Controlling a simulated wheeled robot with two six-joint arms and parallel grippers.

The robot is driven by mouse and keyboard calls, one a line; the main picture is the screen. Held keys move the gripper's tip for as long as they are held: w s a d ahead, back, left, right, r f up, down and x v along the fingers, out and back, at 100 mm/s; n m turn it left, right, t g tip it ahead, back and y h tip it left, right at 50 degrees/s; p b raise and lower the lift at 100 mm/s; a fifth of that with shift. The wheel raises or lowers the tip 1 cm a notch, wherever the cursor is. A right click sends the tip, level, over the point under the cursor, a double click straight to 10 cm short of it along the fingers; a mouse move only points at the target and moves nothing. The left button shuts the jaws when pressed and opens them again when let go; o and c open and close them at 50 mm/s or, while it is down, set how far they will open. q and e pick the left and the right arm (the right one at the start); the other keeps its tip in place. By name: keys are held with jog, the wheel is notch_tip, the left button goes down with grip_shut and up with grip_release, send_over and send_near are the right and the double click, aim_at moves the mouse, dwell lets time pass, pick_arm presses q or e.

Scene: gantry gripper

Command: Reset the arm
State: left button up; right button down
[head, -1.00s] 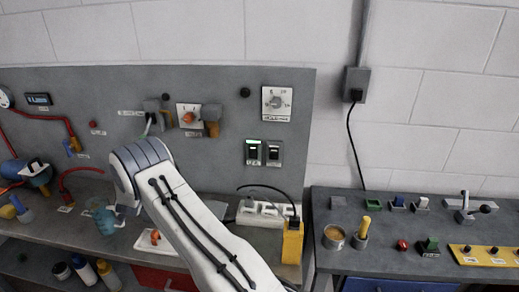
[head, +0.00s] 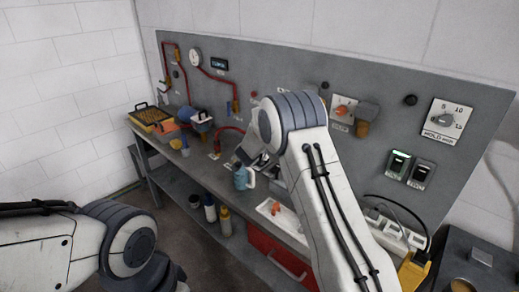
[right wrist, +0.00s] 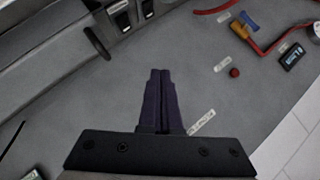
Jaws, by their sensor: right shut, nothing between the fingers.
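My right arm (head: 325,190) reaches up from the bottom of the head view, bent at a grey joint in front of the panel. Its gripper is mostly hidden behind the arm there. In the right wrist view my right gripper (right wrist: 160,76) has its two dark fingers together, with nothing between them, in front of the grey panel (right wrist: 105,95). My left arm (head: 75,240) enters at the lower left of the head view. Its gripper is out of view.
The panel holds a dial (head: 446,119), two switches (head: 398,163), an orange knob (head: 342,109) and red pipes (head: 214,76). Open floor lies left of the bench.

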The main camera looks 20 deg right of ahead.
jog(key=s+a+r+n+y, duration=0.2)
jog(key=a+r+n, duration=0.1)
jog(key=a, duration=0.4)
jog(key=s+a+r+n+y, duration=0.2)
jog(key=s+a+y, duration=0.1)
jog(key=a, duration=0.4)
jog(key=s+a+r+n+g+y+b, duration=0.1)
jog(key=s+a+r+n+g+y, duration=0.2)
jog(key=s+a+n, duration=0.75)
jog(key=s+a+f+n+g+y, duration=0.1)
jog(key=s+a+g, duration=0.1)
jog(key=s, duration=0.9)
jog(key=s+a+f+n+g+y, duration=0.1)
jog(key=s+a+n+g, duration=0.15)
jog(key=s, duration=0.85)
jog(key=s+d+f+n+g+h, duration=0.1)
jog(key=s+d+n, duration=0.1)
jog(key=s+d, duration=0.2)
jog(key=s+d+f+n+g+h, duration=0.1)
jog(key=s+d, duration=0.3)
jog(key=s, duration=0.6)
jog(key=shift+d+n+g+h+b, duration=0.2)
jog(key=shift+n+g+h+b, duration=0.2)
jog(key=shift+n+g+h, duration=0.25)
jog(key=shift+f, duration=0.1)
